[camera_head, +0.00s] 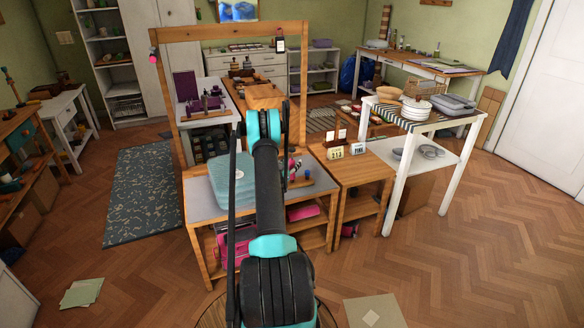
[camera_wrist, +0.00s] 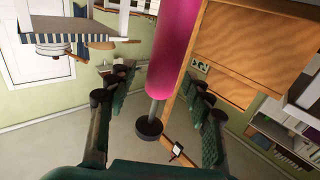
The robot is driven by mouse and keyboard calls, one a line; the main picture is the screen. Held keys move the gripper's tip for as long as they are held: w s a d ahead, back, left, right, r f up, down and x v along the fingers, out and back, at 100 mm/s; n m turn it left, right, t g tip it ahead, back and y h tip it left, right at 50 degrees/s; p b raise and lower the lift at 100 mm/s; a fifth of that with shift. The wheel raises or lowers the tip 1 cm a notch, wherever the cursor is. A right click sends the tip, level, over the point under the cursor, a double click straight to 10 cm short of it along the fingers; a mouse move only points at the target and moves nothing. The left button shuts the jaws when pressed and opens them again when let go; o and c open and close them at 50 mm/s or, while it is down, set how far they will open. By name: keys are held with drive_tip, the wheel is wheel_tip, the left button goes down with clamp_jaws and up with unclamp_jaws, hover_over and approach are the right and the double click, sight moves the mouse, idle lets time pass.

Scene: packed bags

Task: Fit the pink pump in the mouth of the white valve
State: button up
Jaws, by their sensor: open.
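The pink pump (camera_wrist: 176,55) shows in the wrist view as a long pink cylinder with a thin grey rod and a black round end. My gripper (camera_wrist: 152,95) is open, with one dark finger on each side of the pump's rod end; I cannot tell whether either finger touches it. In the head view my arm covers much of the work table, and a small pink piece (camera_head: 291,165) shows just right of the arm. I cannot tell whether it is the pump. I cannot make out the white valve in either view.
A grey-topped wooden table (camera_head: 205,208) with a tall wooden frame (camera_head: 163,95) stands ahead. A lower side table (camera_head: 362,172) with small cards and a white striped-top table (camera_head: 443,160) stand to the right.

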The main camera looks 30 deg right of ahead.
drive_tip(key=shift+w+d, duration=0.1)
clamp_jaws()
idle(0.3)
drive_tip(key=shift+r, duration=0.1)
